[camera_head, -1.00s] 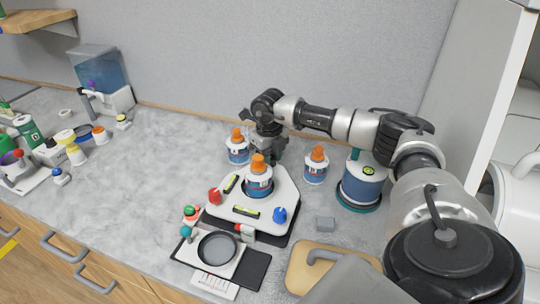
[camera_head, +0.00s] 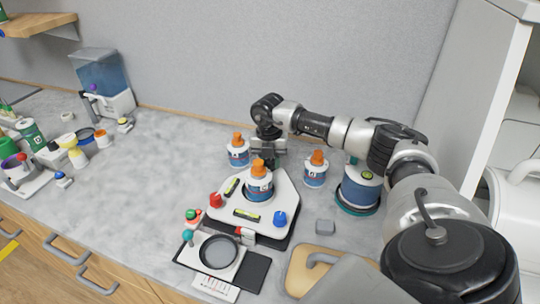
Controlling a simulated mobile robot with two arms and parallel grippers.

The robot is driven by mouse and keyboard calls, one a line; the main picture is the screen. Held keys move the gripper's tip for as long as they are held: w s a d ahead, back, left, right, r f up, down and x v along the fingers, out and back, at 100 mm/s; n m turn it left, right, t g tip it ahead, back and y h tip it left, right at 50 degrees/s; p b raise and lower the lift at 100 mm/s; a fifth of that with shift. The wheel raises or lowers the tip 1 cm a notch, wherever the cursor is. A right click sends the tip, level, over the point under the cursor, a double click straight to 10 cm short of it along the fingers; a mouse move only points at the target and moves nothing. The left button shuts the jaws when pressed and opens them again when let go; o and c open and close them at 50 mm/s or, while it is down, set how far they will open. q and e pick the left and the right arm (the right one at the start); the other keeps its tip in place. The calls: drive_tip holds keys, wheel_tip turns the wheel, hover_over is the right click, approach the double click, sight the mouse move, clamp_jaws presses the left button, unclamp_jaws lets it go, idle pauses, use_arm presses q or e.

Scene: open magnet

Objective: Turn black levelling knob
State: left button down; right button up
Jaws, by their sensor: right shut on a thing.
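A white three-cornered platform (camera_head: 272,219) stands on the counter, with a red knob (camera_head: 215,200) at its left corner and a blue knob (camera_head: 280,218) at its right corner. An orange-capped bottle (camera_head: 259,187) stands on it. Two small yellow-green level vials, one of them the front vial (camera_head: 246,214), lie on top. My right gripper (camera_head: 266,163) points down at the platform's back corner, behind the bottle. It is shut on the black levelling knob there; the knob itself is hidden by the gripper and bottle. My left gripper is out of view.
Orange-capped bottles stand left (camera_head: 238,152) and right (camera_head: 316,170) of the gripper. A large blue jar (camera_head: 359,189) is farther right. A black round dish (camera_head: 218,252) on a white stand is in front. Clear counter (camera_head: 170,160) lies to the left.

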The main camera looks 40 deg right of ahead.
sight(269, 160)
drive_tip(key=shift+r+m, duration=0.15)
drive_tip(key=shift+m, duration=0.25)
drive_tip(key=shift+d, duration=0.1)
drive_tip(key=o, duration=0.9)
drive_tip(key=r+b, duration=0.1)
drive_tip(key=r, duration=0.4)
drive_tip(key=r+b, duration=0.1)
drive_tip(key=r, duration=0.4)
drive_tip(key=shift+w+r, duration=0.2)
drive_tip(key=shift+r, duration=0.15)
